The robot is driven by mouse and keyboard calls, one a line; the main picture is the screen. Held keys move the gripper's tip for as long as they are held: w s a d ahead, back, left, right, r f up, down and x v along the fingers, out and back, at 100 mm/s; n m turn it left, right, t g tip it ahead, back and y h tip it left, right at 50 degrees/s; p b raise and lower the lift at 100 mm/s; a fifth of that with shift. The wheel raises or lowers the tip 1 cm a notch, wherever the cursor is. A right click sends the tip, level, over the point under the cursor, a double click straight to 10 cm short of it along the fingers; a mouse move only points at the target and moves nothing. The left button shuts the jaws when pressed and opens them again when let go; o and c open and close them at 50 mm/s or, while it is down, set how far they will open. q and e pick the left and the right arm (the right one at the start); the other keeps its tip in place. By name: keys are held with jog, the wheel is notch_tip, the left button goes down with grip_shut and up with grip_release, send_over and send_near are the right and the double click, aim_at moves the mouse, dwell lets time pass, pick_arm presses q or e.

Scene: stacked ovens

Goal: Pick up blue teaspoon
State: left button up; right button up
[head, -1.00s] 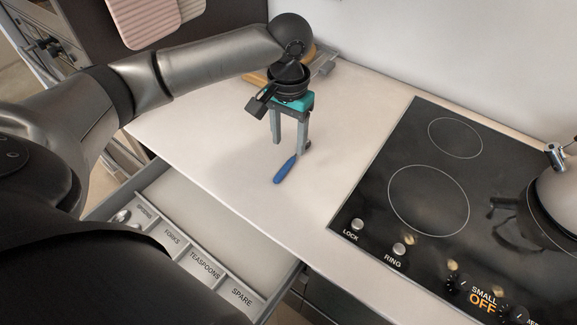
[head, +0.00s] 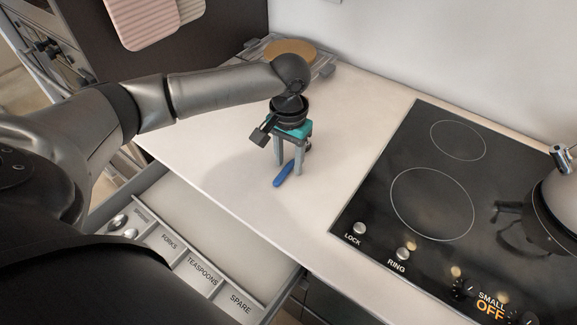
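The blue teaspoon (head: 282,176) lies on the pale worktop (head: 235,195), left of the hob. My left gripper (head: 289,171) points down over its far end. Its two fingers are apart, one on each side of the spoon, with their tips close to the worktop. The spoon's far end is partly hidden by the gripper, and I cannot tell whether a finger touches it. My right gripper is not in view.
An open drawer (head: 256,297) below the worktop has labelled compartments, including forks, teaspoons and spare. A black hob (head: 375,215) with knobs and a kettle (head: 560,195) is at right. A round wooden board (head: 290,48) lies at the back.

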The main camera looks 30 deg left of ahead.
pick_arm(q)
grip_shut()
jog(key=shift+r, duration=0.1)
dwell(0.4)
